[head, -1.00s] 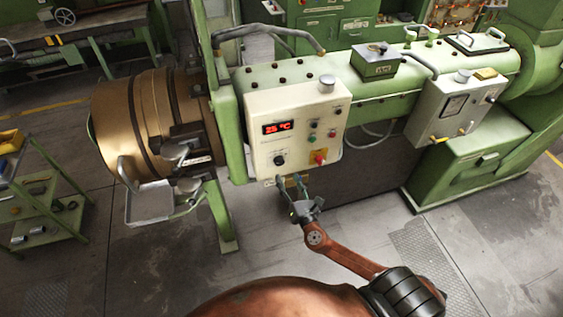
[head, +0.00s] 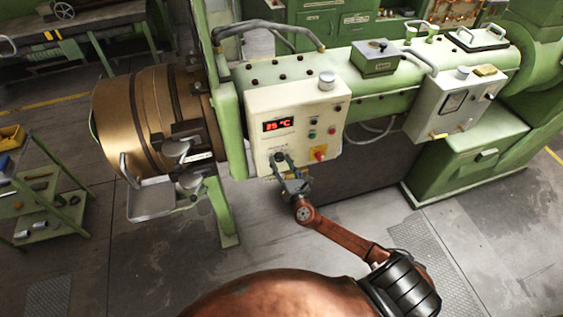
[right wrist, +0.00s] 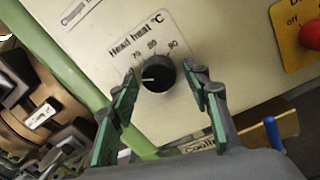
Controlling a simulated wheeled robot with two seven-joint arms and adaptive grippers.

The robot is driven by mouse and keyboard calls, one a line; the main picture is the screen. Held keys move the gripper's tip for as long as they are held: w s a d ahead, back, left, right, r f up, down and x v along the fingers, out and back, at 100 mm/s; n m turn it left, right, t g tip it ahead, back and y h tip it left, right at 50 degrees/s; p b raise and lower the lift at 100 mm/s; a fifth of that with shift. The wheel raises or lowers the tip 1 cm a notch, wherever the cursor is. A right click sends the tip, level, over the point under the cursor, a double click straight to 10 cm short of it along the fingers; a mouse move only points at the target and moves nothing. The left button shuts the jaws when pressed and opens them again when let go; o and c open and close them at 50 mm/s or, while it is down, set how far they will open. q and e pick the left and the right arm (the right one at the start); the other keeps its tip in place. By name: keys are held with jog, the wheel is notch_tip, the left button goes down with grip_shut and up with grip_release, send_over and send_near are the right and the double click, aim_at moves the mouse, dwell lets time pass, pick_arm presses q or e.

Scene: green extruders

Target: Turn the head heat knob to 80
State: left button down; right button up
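The head heat knob (right wrist: 158,75) is black and round on the cream control panel (head: 325,110). Its white pointer mark faces left in the right wrist view, below the printed 70 on a scale reading 70, 80, 90. My right gripper (head: 282,164) is at the panel's lower left, in front of the knob, which it partly hides in the head view. In the right wrist view its green-padded fingers (right wrist: 162,77) stand open, one on each side of the knob, with gaps visible. I cannot tell whether the tips reach past its face. My left gripper is not in view.
The panel's red display (head: 278,125) reads 25 °C. A red knob on a yellow plate (head: 319,153) sits to the right, with small buttons above it. A cooling label (right wrist: 205,144) lies below the head heat knob. The brass-coloured extruder head (head: 125,125) stands to the left.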

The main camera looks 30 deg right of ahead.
jog(key=c, duration=1)
jog(key=shift+f+m+b, duration=0.15)
jog(key=shift+m+b, duration=0.35)
jog(key=shift+b, duration=0.3)
jog(key=m+b, duration=0.6)
jog(key=b, duration=0.1)
jog(key=m+b, duration=0.2)
jog(key=m, duration=0.2)
jog(key=shift+a+m+h+b, duration=0.1)
jog(key=shift+m+h+b, duration=0.2)
jog(key=shift+b, duration=0.1)
jog(key=shift+r+m+t+b, duration=0.15)
jog(key=shift+m+b, duration=0.25)
jog(key=shift+m, duration=0.8)
jog(key=shift+r+m+t+b, duration=0.15)
jog(key=shift+m+b, duration=0.2)
jog(key=shift+m, duration=0.85)
